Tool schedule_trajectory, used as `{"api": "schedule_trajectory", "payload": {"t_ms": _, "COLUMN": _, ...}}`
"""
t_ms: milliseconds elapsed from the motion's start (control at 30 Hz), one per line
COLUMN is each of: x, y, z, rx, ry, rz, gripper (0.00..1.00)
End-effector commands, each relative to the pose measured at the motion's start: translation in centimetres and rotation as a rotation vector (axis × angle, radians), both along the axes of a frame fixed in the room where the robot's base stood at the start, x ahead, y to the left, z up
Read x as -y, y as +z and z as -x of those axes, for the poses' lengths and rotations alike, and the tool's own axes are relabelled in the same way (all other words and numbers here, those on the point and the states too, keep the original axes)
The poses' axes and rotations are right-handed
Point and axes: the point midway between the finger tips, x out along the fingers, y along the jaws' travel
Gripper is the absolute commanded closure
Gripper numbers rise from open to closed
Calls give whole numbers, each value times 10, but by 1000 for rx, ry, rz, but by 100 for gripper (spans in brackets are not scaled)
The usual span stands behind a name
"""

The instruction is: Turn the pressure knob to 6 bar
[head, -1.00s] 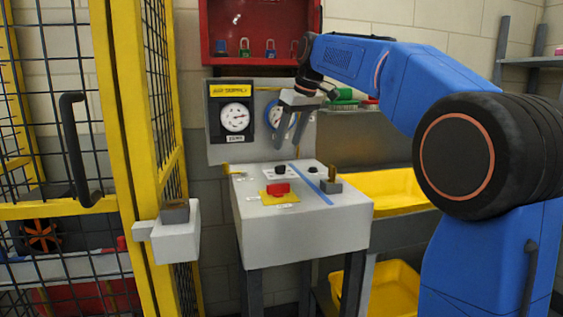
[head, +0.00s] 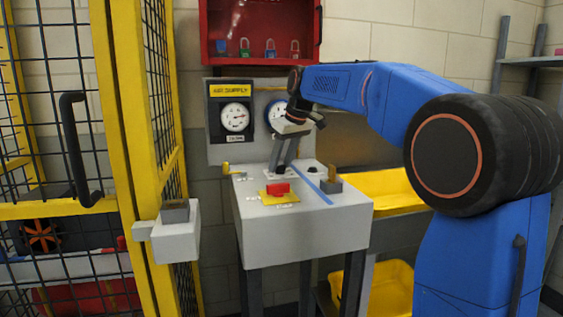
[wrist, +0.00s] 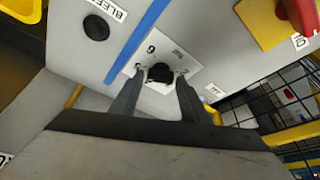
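The pressure knob (wrist: 160,73) is black and sits on a white scale plate (wrist: 180,52) with a 6 readable at its upper edge in the wrist view. My gripper (wrist: 159,80) points down at the knob, with one finger on either side of it. The fingers are apart, and I see no clear contact with the knob.
A red block-shaped control (head: 278,188) on a yellow plate is close in front of my gripper. A black bleed knob (wrist: 96,27) lies beyond the blue stripe. An air supply gauge (head: 235,117) is on the back panel. A yellow mesh fence (head: 155,150) stands left.

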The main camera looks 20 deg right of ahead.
Motion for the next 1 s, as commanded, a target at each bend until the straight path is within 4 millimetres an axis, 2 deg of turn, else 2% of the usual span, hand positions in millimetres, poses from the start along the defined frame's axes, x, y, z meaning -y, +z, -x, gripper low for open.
{"api": "schedule_trajectory", "payload": {"t_ms": 33, "x": 0, "y": 0, "z": 0, "rx": 0, "ry": 0, "rz": 0, "gripper": 72}}
{"api": "schedule_trajectory", "payload": {"t_ms": 100, "x": 0, "y": 0, "z": 0, "rx": 0, "ry": 0, "rz": 0, "gripper": 89}}
{"api": "schedule_trajectory", "payload": {"t_ms": 133, "x": 0, "y": 0, "z": 0, "rx": 0, "ry": 0, "rz": 0, "gripper": 90}}
{"api": "schedule_trajectory", "payload": {"t_ms": 567, "x": -1, "y": 0, "z": 1, "rx": 0, "ry": -82, "rz": 1, "gripper": 90}}
{"api": "schedule_trajectory", "payload": {"t_ms": 1000, "x": -4, "y": 0, "z": 1, "rx": 2, "ry": -446, "rz": 1, "gripper": 90}}
